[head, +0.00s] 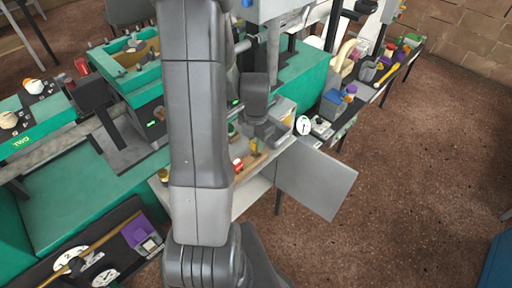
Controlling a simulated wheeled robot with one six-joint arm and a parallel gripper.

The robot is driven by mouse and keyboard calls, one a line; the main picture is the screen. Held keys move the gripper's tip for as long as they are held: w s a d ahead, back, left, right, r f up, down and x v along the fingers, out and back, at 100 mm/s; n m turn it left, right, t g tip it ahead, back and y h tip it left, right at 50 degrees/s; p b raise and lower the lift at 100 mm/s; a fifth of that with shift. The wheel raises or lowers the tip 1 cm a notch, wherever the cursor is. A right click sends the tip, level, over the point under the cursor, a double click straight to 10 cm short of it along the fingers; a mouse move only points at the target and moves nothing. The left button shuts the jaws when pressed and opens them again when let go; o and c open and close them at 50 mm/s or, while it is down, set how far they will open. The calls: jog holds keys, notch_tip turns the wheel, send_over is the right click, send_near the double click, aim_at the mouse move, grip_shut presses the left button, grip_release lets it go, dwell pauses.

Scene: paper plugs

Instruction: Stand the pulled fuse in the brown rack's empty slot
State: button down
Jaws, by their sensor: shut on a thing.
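My gripper (257,138) points down over the small work surface at the centre, just right of my large grey arm link. It is shut on a small yellow piece (254,149), which looks like the pulled fuse; the fingers hide part of it. The brown rack (248,168) is a narrow strip just below and left of the gripper, partly behind my arm. A red and white piece (238,165) is at the rack's left part. The empty slot is too small to make out, and I cannot tell whether the fuse touches the rack.
An open grey panel door (316,178) juts out right of the work surface. Green machines (120,70) fill the left.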

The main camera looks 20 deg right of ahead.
jog(key=shift+f, duration=1.55)
jog(key=shift+f, duration=0.1)
jog(key=shift+f, duration=0.15)
jog(key=c, duration=1.3)
grip_release()
jog(key=shift+o, duration=0.2)
notch_tip(320, 180, up, 13)
jog(key=shift+f, duration=0.2)
